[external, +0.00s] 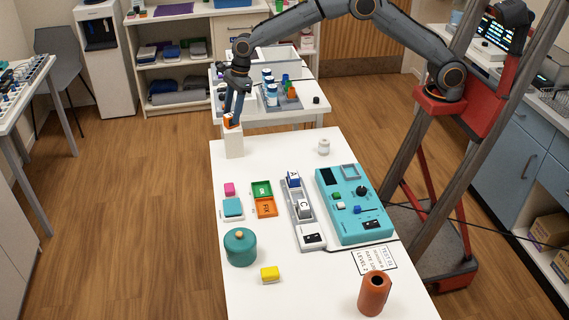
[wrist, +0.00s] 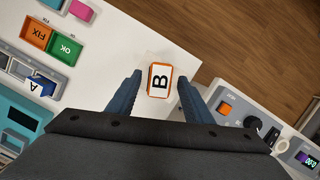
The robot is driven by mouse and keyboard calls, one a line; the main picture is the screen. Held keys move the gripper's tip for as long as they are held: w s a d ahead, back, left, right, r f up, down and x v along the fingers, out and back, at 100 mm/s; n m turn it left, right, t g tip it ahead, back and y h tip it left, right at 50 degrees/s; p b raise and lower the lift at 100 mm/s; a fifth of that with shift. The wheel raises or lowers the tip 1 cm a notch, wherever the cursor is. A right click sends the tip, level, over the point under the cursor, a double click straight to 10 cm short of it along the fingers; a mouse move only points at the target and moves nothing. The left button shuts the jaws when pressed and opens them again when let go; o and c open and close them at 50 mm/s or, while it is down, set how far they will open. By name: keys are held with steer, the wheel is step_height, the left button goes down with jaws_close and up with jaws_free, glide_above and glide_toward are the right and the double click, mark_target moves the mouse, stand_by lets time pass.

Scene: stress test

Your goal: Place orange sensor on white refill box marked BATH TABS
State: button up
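The box stands upright at the far left corner of the white table; no BATH TABS lettering is readable. In the wrist view the block (wrist: 160,80) lies between the fingers of my gripper (wrist: 159,80). A narrow gap shows on each side, so the fingers are open. In the external view my gripper (external: 233,114) points down at the block from above. The box blends with the table in the wrist view.
Another table with bottles (external: 271,95) stands behind.

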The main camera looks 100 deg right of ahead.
steer(key=b+v, duration=0.3)
steer(key=v, duration=0.9)
steer(key=s+a+f+n, duration=0.4)
steer(key=s+n, duration=0.6)
steer(key=s, duration=0.4)
steer(key=s+a+f+n+g, duration=0.1)
steer(key=s+a+f+n, duration=0.3)
steer(key=s+f+n, duration=0.3)
steer(key=s+a+f+n+g+h, duration=0.1)
steer(key=s+a+f+n, duration=0.3)
steer(key=s+n, duration=1)
steer(key=s+f, duration=0.1)
steer(key=s, duration=0.6)
steer(key=shift+s+f+n, duration=0.25)
steer(key=shift+s+n, duration=0.1)
steer(key=shift+n, duration=0.05)
